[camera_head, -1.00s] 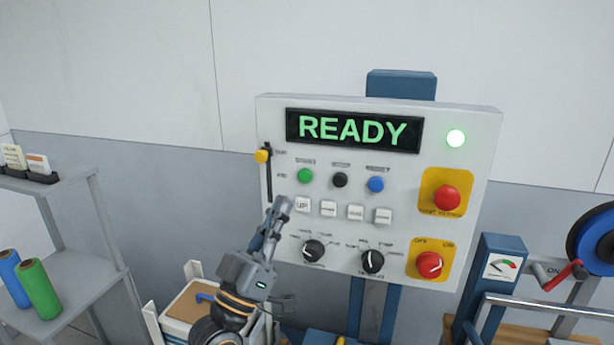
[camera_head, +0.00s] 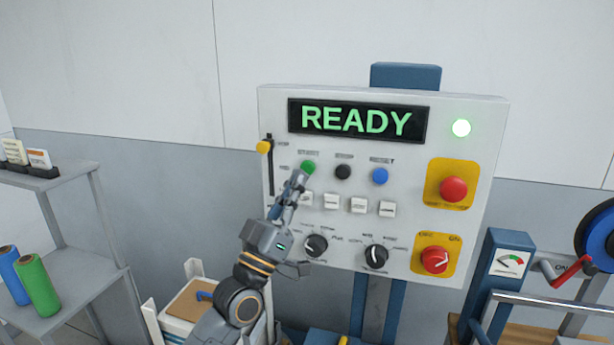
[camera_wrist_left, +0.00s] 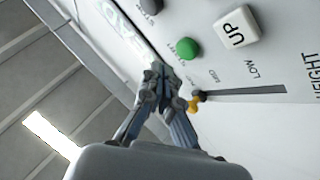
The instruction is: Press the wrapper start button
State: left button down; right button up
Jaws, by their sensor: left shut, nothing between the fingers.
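The green start button (camera_head: 308,167) is on the upper left of the white control panel (camera_head: 475,150), below the display (camera_head: 357,121), which reads READY in green. My left gripper (camera_head: 298,178) is shut and empty, its tips just below the green button in the head view. In the left wrist view, the green button (camera_wrist_left: 188,48) stands beyond and to the right of the gripper tips (camera_wrist_left: 160,78). I cannot tell whether the tips touch the panel. The gripper hides part of the white UP button, which shows clearly in the left wrist view (camera_wrist_left: 237,32). My right gripper is not in view.
Black (camera_head: 343,172) and blue (camera_head: 380,176) buttons sit right of the green one. A yellow slider knob (camera_head: 264,146) is to its left. A red mushroom button (camera_head: 453,189) and a red rotary switch (camera_head: 434,260) are at the panel's right. A grey shelf (camera_head: 70,210) stands at far left.

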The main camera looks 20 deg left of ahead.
pick_arm(q)
jog(key=shift+w, duration=0.85)
jog(key=shift+w, duration=0.1)
dwell(0.8)
jog(key=shift+w+b, duration=0.35)
jog(key=shift+w+b, duration=0.3)
jog(key=shift+w, duration=0.15)
dwell(0.6)
jog(key=shift+s, duration=0.15)
jog(key=shift+s+p, duration=0.5)
jog(key=shift+s, duration=0.3)
